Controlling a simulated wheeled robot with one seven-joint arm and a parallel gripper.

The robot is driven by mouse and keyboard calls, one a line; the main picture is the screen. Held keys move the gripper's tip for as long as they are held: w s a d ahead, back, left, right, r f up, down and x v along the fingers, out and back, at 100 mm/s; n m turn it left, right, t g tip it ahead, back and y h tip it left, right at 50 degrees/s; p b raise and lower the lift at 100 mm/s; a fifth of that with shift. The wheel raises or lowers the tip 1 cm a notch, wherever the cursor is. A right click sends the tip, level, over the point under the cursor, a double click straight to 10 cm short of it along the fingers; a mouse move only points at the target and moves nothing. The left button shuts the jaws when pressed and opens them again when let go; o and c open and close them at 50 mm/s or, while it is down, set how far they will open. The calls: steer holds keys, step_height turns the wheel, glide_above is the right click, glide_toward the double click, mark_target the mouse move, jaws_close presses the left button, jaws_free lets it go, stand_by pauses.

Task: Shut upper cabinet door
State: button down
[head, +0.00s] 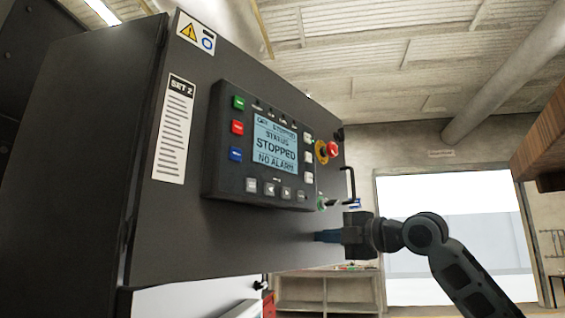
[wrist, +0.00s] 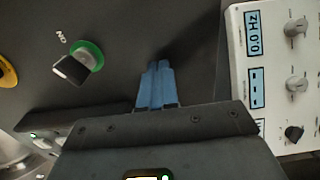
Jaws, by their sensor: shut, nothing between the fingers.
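The upper cabinet door (head: 240,235) is a dark panel that fills the left and middle of the head view. It carries a control unit (head: 262,150) reading "STOPPED" and a black handle (head: 348,185) near its right edge. I cannot tell how far it stands from its frame. My gripper (head: 322,237) is at the door's lower right, below the handle, with its blue fingers pointing at the door face. In the wrist view the fingers (wrist: 160,68) are together and empty, close to the dark surface (wrist: 150,30); contact is unclear.
A key switch with a green ring (wrist: 85,58) is left of the fingers. A white panel with displays and knobs (wrist: 275,85) is on the right in the wrist view. In the head view, a shelf unit (head: 310,292) and bright doorway (head: 445,215) lie behind.

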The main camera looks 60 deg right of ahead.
steer(key=shift+w+a, duration=0.85)
steer(key=shift+w, duration=8.75)
steer(key=s+a+b, duration=0.1)
steer(key=s+b, duration=0.1)
steer(key=s, duration=0.7)
steer(key=shift+a, duration=0.1)
